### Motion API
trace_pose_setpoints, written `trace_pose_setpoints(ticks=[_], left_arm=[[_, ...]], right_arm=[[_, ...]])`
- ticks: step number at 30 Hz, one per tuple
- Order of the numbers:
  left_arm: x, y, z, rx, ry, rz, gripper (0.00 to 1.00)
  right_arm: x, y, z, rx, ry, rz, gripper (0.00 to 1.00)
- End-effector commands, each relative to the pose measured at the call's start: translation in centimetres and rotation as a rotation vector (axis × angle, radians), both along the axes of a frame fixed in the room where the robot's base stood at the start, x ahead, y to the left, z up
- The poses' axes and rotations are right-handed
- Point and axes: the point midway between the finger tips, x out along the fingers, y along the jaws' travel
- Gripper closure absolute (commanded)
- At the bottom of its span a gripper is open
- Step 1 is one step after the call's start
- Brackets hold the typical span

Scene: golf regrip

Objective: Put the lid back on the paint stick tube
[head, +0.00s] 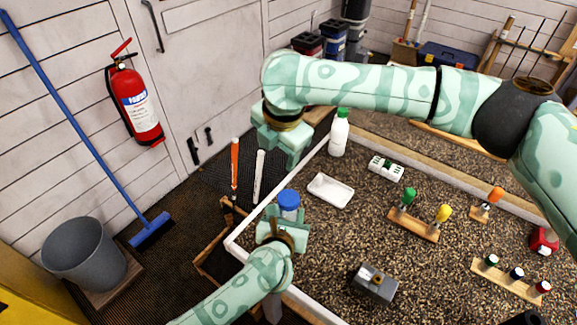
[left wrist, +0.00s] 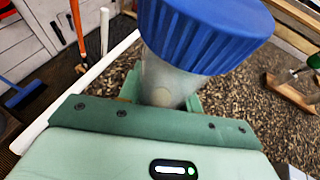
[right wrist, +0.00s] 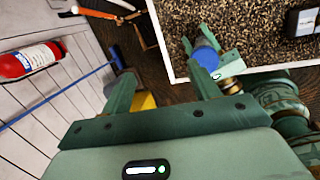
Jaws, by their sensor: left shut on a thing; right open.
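A ribbed blue cap (head: 289,199) tops a pale, tapered body (left wrist: 160,85), held upright. My left gripper (head: 283,232) is shut on this blue-capped body; the cap stands above its fingers. My right gripper (head: 284,148) is open and empty, higher up and behind the blue cap in the head view. In the right wrist view the cap (right wrist: 206,55) shows beyond one finger, apart from it. A wooden rack (head: 508,282) at the lower right holds small pale tubes with green, dark and red tops. I cannot tell which piece is the paint stick tube; no loose lid is distinguishable.
A white tray (head: 330,190), a green-capped white bottle (head: 339,134) and a grey device (head: 375,283) are on the speckled bench. A wooden block (head: 414,226) holds green- and yellow-topped pieces. A white edge (head: 238,250) borders the bench.

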Motion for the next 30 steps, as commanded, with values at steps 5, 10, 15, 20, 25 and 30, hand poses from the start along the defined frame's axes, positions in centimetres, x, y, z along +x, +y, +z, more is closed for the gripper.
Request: trace_pose_setpoints(ticks=[5,10,15,20,25,30], left_arm=[[0.0,0.0,0.0,0.0,0.0,0.0,1.0],[0.0,0.0,0.0,0.0,0.0,0.0,1.0],[0.0,0.0,0.0,0.0,0.0,0.0,1.0],[0.0,0.0,0.0,0.0,-0.001,0.0,1.0],[0.0,0.0,0.0,0.0,-0.001,0.0,1.0],[0.0,0.0,0.0,0.0,-0.001,0.0,1.0]], right_arm=[[-3.5,-1.7,-0.6,-0.098,0.187,0.068,0.39],[-4.6,-2.2,-0.6,-0.123,0.243,0.096,0.39],[-4.6,-2.2,-0.6,-0.123,0.245,0.097,0.39],[-4.6,-2.2,-0.8,-0.123,0.244,0.096,0.39],[-4.6,-2.2,-2.4,-0.123,0.245,0.095,0.39],[-4.6,-2.2,-5.1,-0.123,0.245,0.095,0.39]])
